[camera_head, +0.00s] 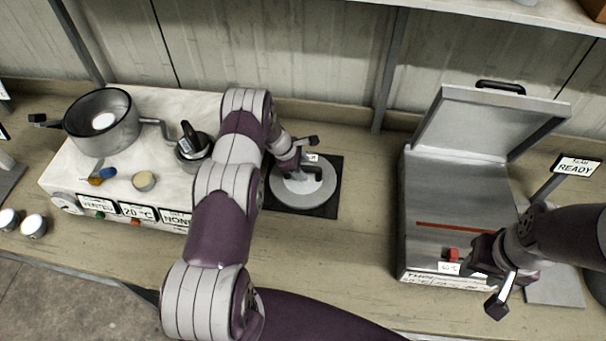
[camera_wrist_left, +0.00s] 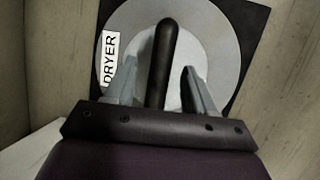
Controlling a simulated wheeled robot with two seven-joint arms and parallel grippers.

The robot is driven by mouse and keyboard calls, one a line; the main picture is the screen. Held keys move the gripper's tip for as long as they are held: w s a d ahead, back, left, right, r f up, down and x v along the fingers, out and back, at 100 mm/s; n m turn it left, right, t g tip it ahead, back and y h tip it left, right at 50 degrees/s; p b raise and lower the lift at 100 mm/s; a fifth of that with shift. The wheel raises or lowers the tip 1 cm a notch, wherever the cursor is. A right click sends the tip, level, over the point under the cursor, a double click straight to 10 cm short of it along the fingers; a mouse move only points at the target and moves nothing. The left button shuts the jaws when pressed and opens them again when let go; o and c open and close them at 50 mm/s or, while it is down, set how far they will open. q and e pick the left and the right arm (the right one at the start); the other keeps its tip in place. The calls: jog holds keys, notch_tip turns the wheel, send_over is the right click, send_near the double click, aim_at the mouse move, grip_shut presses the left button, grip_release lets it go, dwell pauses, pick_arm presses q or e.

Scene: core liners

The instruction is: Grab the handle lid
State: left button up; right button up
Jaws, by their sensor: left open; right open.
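The round grey lid (camera_head: 300,192) lies on a dark square mat (camera_head: 328,210) near the middle of the bench. In the left wrist view the lid (camera_wrist_left: 222,50) carries a black bar handle (camera_wrist_left: 165,55) and a white label reading "DRYER" (camera_wrist_left: 111,60). My left gripper (camera_head: 304,160) is over the lid. In the left wrist view my left gripper (camera_wrist_left: 160,72) is open, with one finger on each side of the handle. Whether a finger touches the handle or the lid I cannot tell. My right gripper (camera_head: 490,278) is open at the front of the metal box at the right.
A white unit (camera_head: 120,165) with a pot (camera_head: 103,122) and a small dark cup (camera_head: 193,150) stands at the left. The metal box (camera_head: 458,190) at the right has its hinged cover (camera_head: 490,120) raised. Bare bench (camera_head: 365,230) lies between mat and box.

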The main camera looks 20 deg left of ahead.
pick_arm(q)
jog(key=shift+f, duration=0.15)
grip_shut()
dwell(1.2)
